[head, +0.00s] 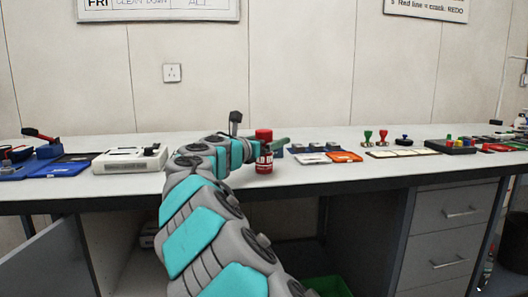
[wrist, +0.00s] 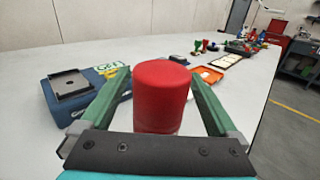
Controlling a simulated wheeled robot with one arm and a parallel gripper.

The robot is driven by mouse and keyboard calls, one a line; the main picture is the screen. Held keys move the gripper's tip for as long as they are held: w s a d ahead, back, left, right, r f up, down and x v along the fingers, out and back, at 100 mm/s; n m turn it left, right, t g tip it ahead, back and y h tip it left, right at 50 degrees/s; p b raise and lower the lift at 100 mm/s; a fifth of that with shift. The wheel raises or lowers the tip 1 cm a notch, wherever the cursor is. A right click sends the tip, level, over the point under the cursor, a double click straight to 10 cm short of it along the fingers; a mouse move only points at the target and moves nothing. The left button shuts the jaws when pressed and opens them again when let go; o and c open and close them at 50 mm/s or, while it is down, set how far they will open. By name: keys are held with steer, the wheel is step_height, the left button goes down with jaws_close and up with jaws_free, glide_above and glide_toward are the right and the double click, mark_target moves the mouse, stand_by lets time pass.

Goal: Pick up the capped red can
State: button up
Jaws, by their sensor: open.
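The capped red can (head: 264,152) stands upright near the front edge of the bench, with white lettering on its side. In the wrist view the can (wrist: 161,95) stands between the two green fingers, its red cap in full view and its lower part hidden by the gripper's dark front plate. My gripper (wrist: 160,100) is open, with a finger on each side of the can and a visible gap at the right finger. In the head view my arm hides part of the gripper.
A blue box with a dark square plate (wrist: 69,86) sits left of the left finger. An orange tray (head: 345,157), stamps (head: 383,137) and cards lie to the right. A white device (head: 130,159) stands to the left. Bare bench top (head: 310,175) lies right of the can.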

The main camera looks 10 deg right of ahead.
steer(key=shift+w+d, duration=0.2)
steer(key=shift+a+r, duration=0.1)
jaws_close()
stand_by(0.5)
